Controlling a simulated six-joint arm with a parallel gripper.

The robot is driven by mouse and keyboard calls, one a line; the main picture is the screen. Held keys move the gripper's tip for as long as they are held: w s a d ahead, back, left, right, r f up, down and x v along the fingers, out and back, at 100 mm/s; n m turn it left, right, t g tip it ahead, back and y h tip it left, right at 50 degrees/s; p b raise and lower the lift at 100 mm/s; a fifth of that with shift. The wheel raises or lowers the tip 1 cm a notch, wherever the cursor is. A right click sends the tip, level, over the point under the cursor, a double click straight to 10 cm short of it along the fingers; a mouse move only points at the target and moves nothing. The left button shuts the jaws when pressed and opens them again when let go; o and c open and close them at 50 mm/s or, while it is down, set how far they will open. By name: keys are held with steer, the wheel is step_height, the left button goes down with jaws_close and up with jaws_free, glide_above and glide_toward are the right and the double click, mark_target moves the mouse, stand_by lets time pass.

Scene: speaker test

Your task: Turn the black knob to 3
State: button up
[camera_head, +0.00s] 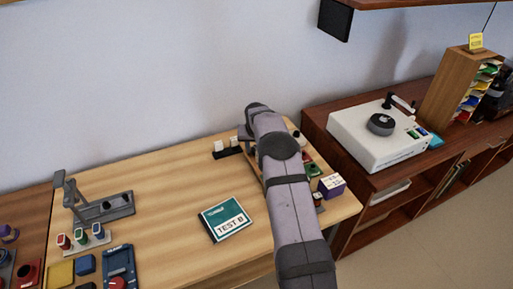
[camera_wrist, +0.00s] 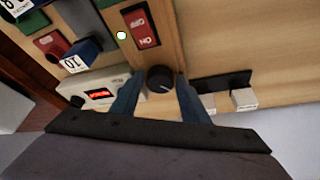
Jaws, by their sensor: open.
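The black knob (camera_wrist: 160,79) shows in the wrist view, seen from above, on a wooden board. It has a pale pointer line on its top; I cannot read any numbers around it. My gripper (camera_wrist: 159,84) is open, with one blue-grey finger on the left of the knob and one on the right. I cannot tell whether the fingers touch it. In the head view my arm hides this knob and the gripper's fingertips.
A red on/off switch (camera_wrist: 144,28) and a grey device with a red display (camera_wrist: 98,93) are near the knob. A black strip with white blocks (camera_head: 227,151) stands behind. A white machine (camera_head: 360,145) stands right.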

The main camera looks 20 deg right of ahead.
steer(key=c, duration=0.8)
steer(key=shift+o, duration=0.2)
steer(key=shift+m+b, duration=0.4)
steer(key=m+b, duration=0.1)
steer(key=m+h+b, duration=0.1)
steer(key=shift+w+a+f+m+g, duration=0.1)
steer(key=shift+w+a+m+g, duration=0.05)
steer(key=shift+m+g, duration=0.2)
steer(key=shift+m+g+h, duration=0.4)
steer(key=shift+m+g, duration=0.05)
steer(key=shift+m, duration=0.8)
steer(key=shift+a, duration=0.1)
steer(key=o, duration=0.8)
steer(key=shift+c, duration=0.2)
